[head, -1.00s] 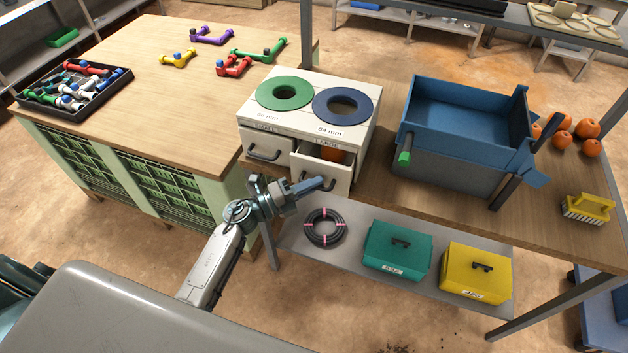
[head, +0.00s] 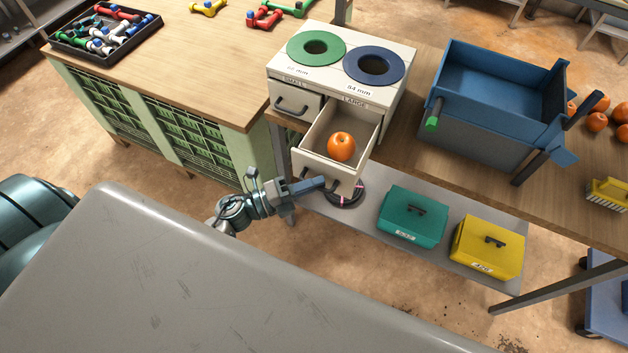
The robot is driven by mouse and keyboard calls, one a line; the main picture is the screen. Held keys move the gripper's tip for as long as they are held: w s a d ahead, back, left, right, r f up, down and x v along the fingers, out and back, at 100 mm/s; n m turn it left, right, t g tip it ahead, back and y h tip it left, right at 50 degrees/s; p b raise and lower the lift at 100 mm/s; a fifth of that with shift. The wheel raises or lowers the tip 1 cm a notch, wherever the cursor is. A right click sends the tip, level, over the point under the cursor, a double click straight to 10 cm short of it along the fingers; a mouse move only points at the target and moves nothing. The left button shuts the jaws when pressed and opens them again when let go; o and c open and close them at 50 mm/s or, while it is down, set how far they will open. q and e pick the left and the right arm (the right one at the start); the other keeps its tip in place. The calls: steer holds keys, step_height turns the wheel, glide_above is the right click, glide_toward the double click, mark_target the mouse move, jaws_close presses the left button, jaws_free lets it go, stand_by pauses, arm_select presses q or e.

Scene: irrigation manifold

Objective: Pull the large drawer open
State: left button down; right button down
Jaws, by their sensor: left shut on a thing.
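The large drawer (head: 313,155) is the right-hand one of the white sorting box (head: 290,77) and stands well out from it. An orange fruit (head: 341,146) lies inside the drawer. My left gripper (head: 318,184) is at the drawer's front, shut on the large drawer's handle (head: 331,187), which its fingers partly hide. The small drawer (head: 296,103) beside it on the left is closed. My right gripper is not in view.
A blue bin (head: 480,130) stands on the bench right of the box, with several oranges (head: 597,121) beyond it. The lower shelf holds a teal case (head: 412,215), a yellow case (head: 487,248) and a hose coil (head: 347,195). A wooden worktop (head: 200,75) with a parts tray (head: 105,32) lies left.

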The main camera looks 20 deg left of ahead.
arm_select(q)
steer(key=c, duration=1.5)
jaws_free()
steer(key=shift+c, duration=0.2)
steer(key=shift+o, duration=0.2)
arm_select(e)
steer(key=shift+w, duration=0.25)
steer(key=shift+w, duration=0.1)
